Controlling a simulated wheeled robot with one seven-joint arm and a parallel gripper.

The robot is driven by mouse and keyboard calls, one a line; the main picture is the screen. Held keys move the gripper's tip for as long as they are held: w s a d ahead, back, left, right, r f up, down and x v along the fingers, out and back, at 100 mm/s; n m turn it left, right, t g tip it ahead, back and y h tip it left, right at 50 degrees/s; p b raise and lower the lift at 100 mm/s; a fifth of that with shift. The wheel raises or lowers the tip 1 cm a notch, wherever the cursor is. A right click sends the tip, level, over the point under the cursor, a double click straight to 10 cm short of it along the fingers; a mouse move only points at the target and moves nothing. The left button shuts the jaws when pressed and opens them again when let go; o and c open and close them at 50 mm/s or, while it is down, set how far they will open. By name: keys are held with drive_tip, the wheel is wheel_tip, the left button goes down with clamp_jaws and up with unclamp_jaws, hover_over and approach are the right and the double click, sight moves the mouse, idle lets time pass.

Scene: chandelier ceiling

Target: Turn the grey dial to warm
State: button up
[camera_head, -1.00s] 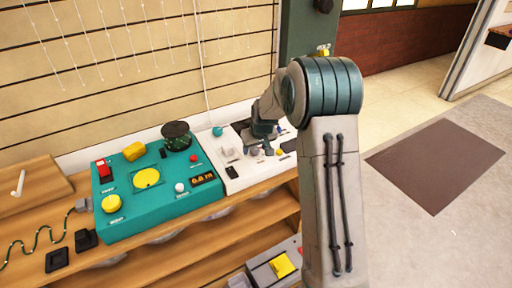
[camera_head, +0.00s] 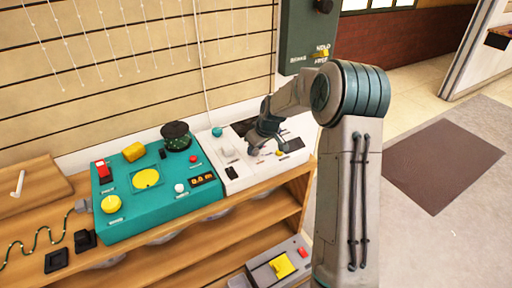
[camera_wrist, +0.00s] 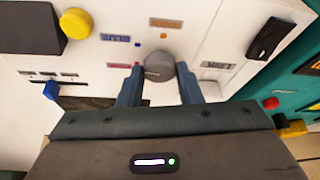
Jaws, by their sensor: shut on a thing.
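The grey dial (camera_wrist: 160,67) sits on the white panel (camera_wrist: 215,25) in the wrist view, round and dark grey with faint marking on its face. My gripper (camera_wrist: 160,82) has one blue-grey finger on each side of the dial and is shut on it. Small coloured labels, blue, orange, pink and grey, lie around the dial, too blurred to read. In the head view my gripper (camera_head: 254,149) is low over the white panel (camera_head: 236,182), and I cannot make out the dial there.
A yellow knob (camera_wrist: 76,23), a blue knob (camera_wrist: 51,91) and a black switch (camera_wrist: 270,38) stand near the dial. The teal panel (camera_head: 150,215) with buttons adjoins on the left. A dark green box (camera_head: 306,35) hangs behind my arm. Open floor lies right.

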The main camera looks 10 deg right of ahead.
drive_tip(key=n, duration=0.1)
drive_tip(key=n+y+p, duration=0.1)
drive_tip(key=n, duration=0.1)
drive_tip(key=n+g, duration=0.1)
drive_tip(key=shift+w+d+r+n, duration=0.1)
drive_tip(key=shift+w+d+n, duration=0.05)
drive_tip(key=shift+d+n, duration=0.15)
drive_tip(key=n+p, duration=0.1)
drive_tip(key=n+g+p, duration=0.1)
drive_tip(key=n, duration=0.1)
drive_tip(key=n+g+y, duration=0.1)
drive_tip(key=n, duration=0.1)
drive_tip(key=shift+w+p, duration=0.25)
drive_tip(key=shift+p, duration=0.15)
drive_tip(key=n, duration=0.2)
drive_tip(key=n+g+p, duration=0.1)
drive_tip(key=n, duration=0.1)
drive_tip(key=n+g, duration=0.1)
drive_tip(key=shift+w+n+p, duration=0.25)
drive_tip(key=shift+n+p, duration=0.15)
drive_tip(key=n+g, duration=0.1)
drive_tip(key=n, duration=0.1)
drive_tip(key=n+h, duration=0.1)
drive_tip(key=n, duration=0.1)
drive_tip(key=shift+w+a+g+p, duration=0.1)
drive_tip(key=shift+w+g+p, duration=0.05)
drive_tip(key=shift+g+p, duration=0.25)
drive_tip(key=shift+n, duration=0.3)
drive_tip(key=o, duration=1)
